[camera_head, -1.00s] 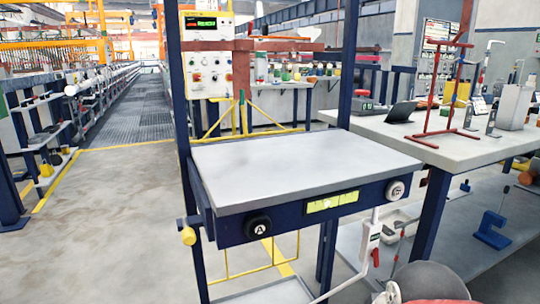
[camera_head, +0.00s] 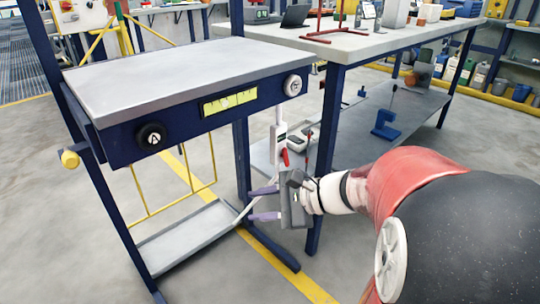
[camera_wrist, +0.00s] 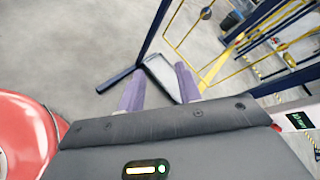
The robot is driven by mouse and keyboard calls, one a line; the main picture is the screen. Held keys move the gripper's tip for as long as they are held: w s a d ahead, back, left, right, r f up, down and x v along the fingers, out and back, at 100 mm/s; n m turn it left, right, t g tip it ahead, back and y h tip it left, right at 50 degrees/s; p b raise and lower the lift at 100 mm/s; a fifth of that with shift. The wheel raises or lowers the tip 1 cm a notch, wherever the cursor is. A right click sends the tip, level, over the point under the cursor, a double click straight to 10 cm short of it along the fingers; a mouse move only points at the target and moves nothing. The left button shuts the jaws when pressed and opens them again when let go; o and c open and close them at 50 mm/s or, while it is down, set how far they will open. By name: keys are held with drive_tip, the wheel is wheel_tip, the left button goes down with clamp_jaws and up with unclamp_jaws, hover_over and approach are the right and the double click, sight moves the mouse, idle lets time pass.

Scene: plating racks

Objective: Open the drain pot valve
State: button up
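A white box-like fitting (camera_head: 279,143) hangs below the right front corner of the bench, with a red lever (camera_head: 285,157) at its lower right side. I take this to be the drain pot valve; the lever is small, and its exact setting cannot be read. My gripper (camera_head: 252,205) is just below the fitting, pointing left, with two purple fingers apart and nothing seen between them. A thin white pipe passes close to the fingers; contact is unclear. In the wrist view my gripper (camera_wrist: 160,88) also shows open, with part of the white fitting (camera_wrist: 300,118) at the right edge.
A white-topped table (camera_head: 380,50) on blue legs stands close to the right of my gripper. Open floor lies in front.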

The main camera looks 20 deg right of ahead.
drive_tip(key=w+d+f+m+t+h+b, duration=0.1)
drive_tip(key=w+d+m+t, duration=0.5)
drive_tip(key=d, duration=0.3)
drive_tip(key=m+t+h, duration=0.3)
drive_tip(key=m, duration=0.2)
approach(287, 157)
drive_tip(key=w, duration=0.2)
drive_tip(key=x, duration=0.7)
drive_tip(key=shift+s+a+f+b, duration=0.1)
drive_tip(key=shift+s+a+b, duration=0.05)
drive_tip(key=shift+a+b, duration=0.2)
drive_tip(key=shift+c, duration=0.2)
drive_tip(key=shift+m, duration=0.3)
clamp_jaws()
